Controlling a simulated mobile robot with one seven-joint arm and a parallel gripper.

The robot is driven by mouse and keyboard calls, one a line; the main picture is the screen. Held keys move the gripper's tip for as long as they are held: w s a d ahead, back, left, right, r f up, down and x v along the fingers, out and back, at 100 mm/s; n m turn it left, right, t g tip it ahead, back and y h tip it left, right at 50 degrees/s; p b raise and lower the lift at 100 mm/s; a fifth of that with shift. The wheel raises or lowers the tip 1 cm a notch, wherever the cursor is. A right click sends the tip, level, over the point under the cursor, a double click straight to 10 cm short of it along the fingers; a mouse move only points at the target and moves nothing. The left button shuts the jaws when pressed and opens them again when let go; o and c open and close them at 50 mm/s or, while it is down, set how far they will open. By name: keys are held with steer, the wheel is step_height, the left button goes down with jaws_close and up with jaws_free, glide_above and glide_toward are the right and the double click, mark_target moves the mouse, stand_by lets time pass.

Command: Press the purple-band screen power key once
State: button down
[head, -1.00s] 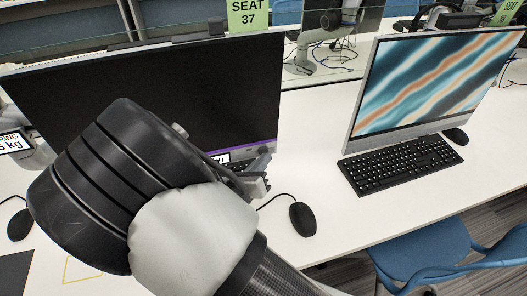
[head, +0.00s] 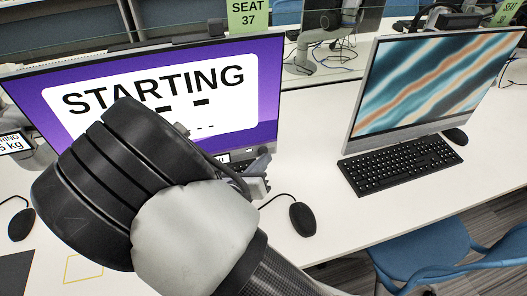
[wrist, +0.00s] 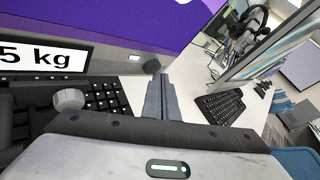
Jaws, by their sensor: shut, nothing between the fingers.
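The purple-band screen (head: 262,104) stands at the left in the head view, lit purple with a white panel reading "STARTING"; my arm hides part of it. In the wrist view its purple picture (wrist: 130,18) fills the top left. In the head view my gripper (head: 262,168) is near the screen's lower right corner.
A label reading "5 kg" (wrist: 40,55) is at the left in the wrist view, above a black keyboard (wrist: 105,97). A second screen (head: 430,85), keyboard (head: 400,163) and mouse (head: 303,218) stand to the right. A blue chair (head: 425,250) is at the front right.

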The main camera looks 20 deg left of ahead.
steer(key=shift+s+d, duration=0.35)
steer(key=shift+s+d+f+p, duration=0.1)
steer(key=shift+s+d+p, duration=0.1)
steer(key=shift+s+d, duration=0.7)
steer(key=shift+s+d+f+p, duration=0.1)
steer(key=shift+s+d+p, duration=0.1)
steer(key=shift+s+d, duration=0.65)
steer(key=shift+s+a, duration=0.15)
